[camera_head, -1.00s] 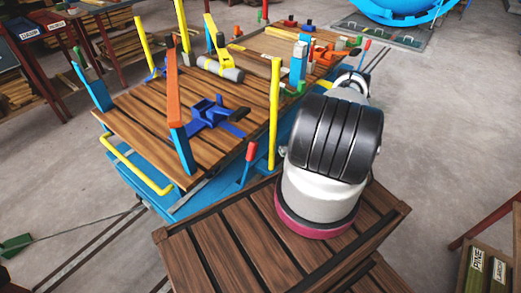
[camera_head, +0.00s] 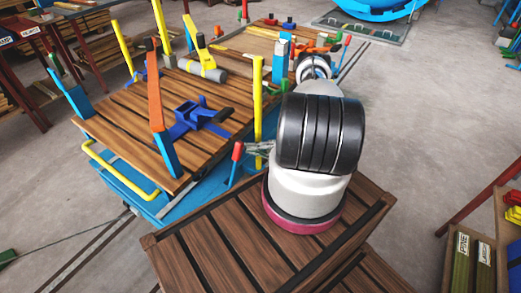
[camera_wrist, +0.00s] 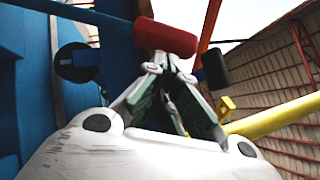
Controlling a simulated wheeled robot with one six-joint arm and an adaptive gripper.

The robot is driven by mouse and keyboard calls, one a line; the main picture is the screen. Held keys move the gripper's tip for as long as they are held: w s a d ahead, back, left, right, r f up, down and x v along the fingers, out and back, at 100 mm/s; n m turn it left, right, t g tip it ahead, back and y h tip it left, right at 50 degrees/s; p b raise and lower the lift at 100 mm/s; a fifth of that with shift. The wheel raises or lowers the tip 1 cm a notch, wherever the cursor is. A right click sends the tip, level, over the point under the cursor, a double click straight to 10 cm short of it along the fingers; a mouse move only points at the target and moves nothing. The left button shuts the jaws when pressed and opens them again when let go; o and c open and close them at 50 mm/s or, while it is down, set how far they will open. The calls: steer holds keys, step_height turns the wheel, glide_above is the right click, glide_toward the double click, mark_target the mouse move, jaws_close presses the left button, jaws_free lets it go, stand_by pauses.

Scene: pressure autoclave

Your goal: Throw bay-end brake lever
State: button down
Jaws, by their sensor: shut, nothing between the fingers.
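A brake lever with a red grip (camera_head: 237,151) and a blue stem stands at the near end of the blue trolley (camera_head: 186,207), leaning slightly right. My gripper (camera_head: 250,147) is shut and empty, just right of this lever and partly hidden by my arm. In the wrist view the red grip (camera_wrist: 165,37) lies across just beyond my closed fingertips (camera_wrist: 165,62). I cannot tell whether they touch it. A second red-gripped lever (camera_head: 347,41) stands at the trolley's far end. The frames do not show which lever is the bay-end one.
Yellow posts (camera_head: 257,98) and an orange-and-blue post (camera_head: 156,105) rise from the trolley's plank deck. A blue clamp (camera_head: 193,119) sits on the deck. A labelled timber rack (camera_head: 470,262) stands at right. The floor right of the trolley is clear.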

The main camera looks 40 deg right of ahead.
steer(key=shift+w+a+r, duration=0.15)
steer(key=shift+w+a, duration=0.1)
steer(key=shift+a, duration=0.2)
steer(key=shift+a, duration=0.1)
